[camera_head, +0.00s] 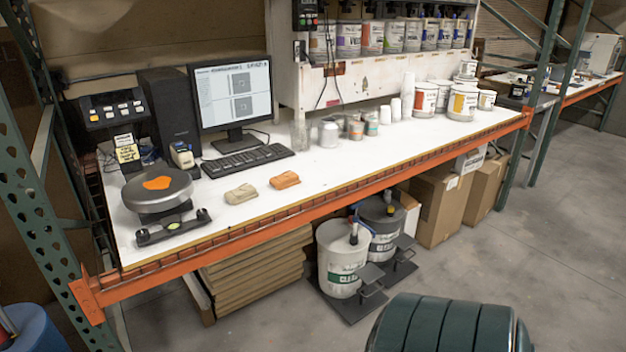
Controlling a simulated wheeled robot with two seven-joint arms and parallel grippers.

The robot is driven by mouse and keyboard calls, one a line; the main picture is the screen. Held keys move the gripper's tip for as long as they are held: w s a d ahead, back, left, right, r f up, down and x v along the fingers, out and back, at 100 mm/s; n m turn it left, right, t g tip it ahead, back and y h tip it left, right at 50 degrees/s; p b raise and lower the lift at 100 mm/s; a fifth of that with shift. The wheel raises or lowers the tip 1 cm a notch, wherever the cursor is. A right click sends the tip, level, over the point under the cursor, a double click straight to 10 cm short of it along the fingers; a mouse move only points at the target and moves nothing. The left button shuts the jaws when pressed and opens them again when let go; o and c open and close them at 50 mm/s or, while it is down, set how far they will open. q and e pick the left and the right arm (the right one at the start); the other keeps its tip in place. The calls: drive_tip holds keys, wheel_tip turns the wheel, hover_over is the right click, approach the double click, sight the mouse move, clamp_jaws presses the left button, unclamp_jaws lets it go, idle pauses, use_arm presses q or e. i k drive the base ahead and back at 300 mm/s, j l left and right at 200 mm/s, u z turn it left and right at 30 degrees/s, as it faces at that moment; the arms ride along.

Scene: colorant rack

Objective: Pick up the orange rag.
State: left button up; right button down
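The orange rag (285,180) lies folded on the white workbench top (330,172), in front of the keyboard. A beige rag (241,194) of similar shape lies just left of it, with a small gap between them. Nothing covers the orange rag. Neither of my grippers shows in the head view.
A round grey scale (157,200) with a flat orange patch stands left of the rags. Behind are a keyboard (247,161), monitor (234,95) and several cups and cans. An orange beam (330,205) edges the bench. A dark green ribbed drum-like object (450,325) stands in front.

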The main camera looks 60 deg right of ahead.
sight(287, 179)
drive_tip(key=z, duration=1.75)
drive_tip(key=i+l+u, duration=0.1)
drive_tip(key=i+u, duration=0.2)
drive_tip(key=i, duration=1.25)
